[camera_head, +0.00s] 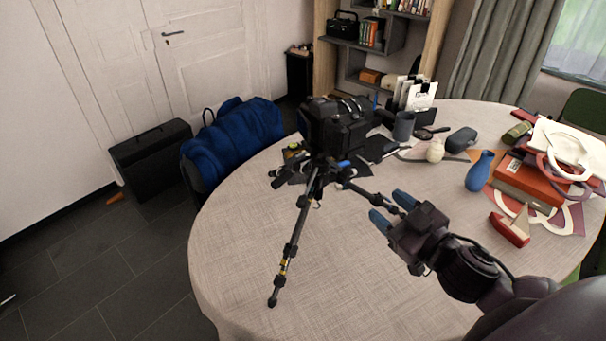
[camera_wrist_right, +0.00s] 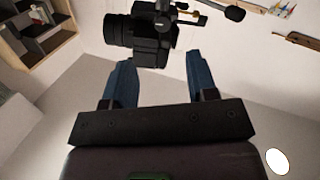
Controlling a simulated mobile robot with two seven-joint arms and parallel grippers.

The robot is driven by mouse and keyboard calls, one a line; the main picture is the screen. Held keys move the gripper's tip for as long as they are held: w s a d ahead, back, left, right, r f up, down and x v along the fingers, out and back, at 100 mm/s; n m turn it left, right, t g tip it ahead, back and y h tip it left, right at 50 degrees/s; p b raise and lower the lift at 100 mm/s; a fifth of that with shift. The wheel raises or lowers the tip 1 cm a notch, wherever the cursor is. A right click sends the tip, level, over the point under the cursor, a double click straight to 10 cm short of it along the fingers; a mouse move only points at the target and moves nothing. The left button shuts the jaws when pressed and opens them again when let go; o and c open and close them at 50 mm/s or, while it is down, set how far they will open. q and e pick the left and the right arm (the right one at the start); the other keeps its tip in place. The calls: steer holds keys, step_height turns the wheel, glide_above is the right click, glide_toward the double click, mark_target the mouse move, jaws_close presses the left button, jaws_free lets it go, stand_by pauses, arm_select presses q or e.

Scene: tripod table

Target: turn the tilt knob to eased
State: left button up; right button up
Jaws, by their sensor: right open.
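A black camera (camera_head: 336,122) stands on a small tripod (camera_head: 295,238) on the round table (camera_head: 240,215). The tripod head with its dark knobs and handles sits just under the camera; I cannot tell which part is the tilt knob or how it is set. My right gripper (camera_head: 391,211) is open and empty, to the right of the tripod and apart from it, its blue fingers pointing toward it. In the right wrist view the camera (camera_wrist_right: 150,35) shows beyond and between the open fingers (camera_wrist_right: 160,80). My left gripper is not in view.
A blue vase (camera_head: 480,171), a red stamp-like block (camera_head: 510,229) and stacked books (camera_head: 528,182) stand on the right. A grey mug (camera_head: 403,126) and a small white jar (camera_head: 435,151) stand behind. The front of the table is clear.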

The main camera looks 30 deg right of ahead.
mark_target(350, 176)
steer(key=shift+m, duration=0.8)
steer(key=shift+w+a+r, duration=0.1)
steer(key=shift+w+a, duration=0.2)
steer(key=shift+w, duration=1.5)
steer(key=shift+w+a+f, duration=0.1)
steer(key=shift+w+a, duration=0.2)
steer(key=shift+w, duration=1.45)
steer(key=shift+w+a+r, duration=0.1)
steer(key=shift+w+a, duration=0.2)
steer(key=shift+w, duration=1.5)
steer(key=c, duration=0.9)
